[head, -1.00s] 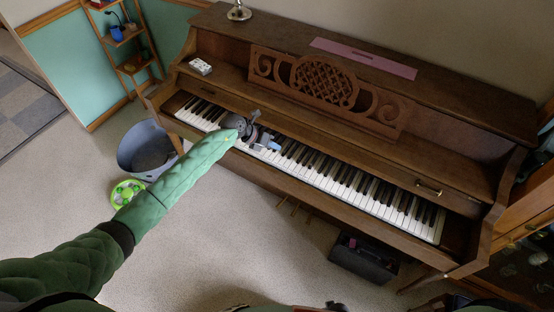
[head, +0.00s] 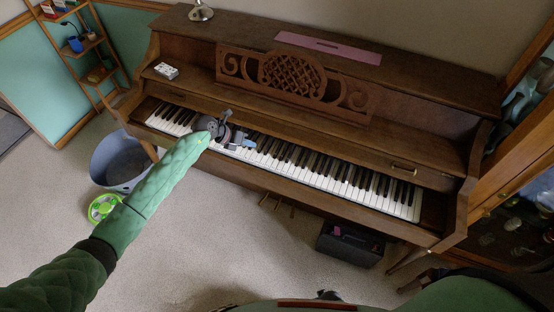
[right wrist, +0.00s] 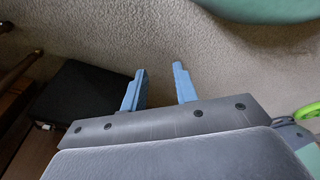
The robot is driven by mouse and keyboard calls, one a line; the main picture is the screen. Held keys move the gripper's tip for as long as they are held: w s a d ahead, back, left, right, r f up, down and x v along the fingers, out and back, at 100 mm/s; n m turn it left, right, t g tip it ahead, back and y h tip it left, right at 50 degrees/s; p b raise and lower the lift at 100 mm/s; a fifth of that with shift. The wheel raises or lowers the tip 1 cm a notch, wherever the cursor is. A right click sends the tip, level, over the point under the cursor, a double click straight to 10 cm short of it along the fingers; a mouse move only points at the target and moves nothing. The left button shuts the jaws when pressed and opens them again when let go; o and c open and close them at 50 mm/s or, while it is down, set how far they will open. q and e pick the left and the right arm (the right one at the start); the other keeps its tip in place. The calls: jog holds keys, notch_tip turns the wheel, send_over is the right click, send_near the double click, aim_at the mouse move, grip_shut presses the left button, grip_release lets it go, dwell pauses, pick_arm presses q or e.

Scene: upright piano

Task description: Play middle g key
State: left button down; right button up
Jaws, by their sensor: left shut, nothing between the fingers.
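The upright brown piano (head: 330,110) stands across the head view, with its row of white and black keys (head: 340,180) bare. My left gripper (head: 249,144) is shut and empty, with its blue fingertips over the keys left of the keyboard's middle. I cannot tell whether the fingertips touch a key. My left wrist and gripper body hide some keys to the left. No key is marked, so the middle g is not singled out. My right gripper (right wrist: 160,88) shows in the right wrist view, its two blue fingers apart with nothing between them, above the carpet.
A grey-blue tub (head: 118,162) and a green round thing (head: 103,207) are on the floor at left. A dark box (head: 350,245) lies under the piano. A carved music rack (head: 292,77) rises behind the keys. A glass-fronted cabinet (head: 510,215) is at right.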

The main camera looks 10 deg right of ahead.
grip_shut()
dwell(1.5)
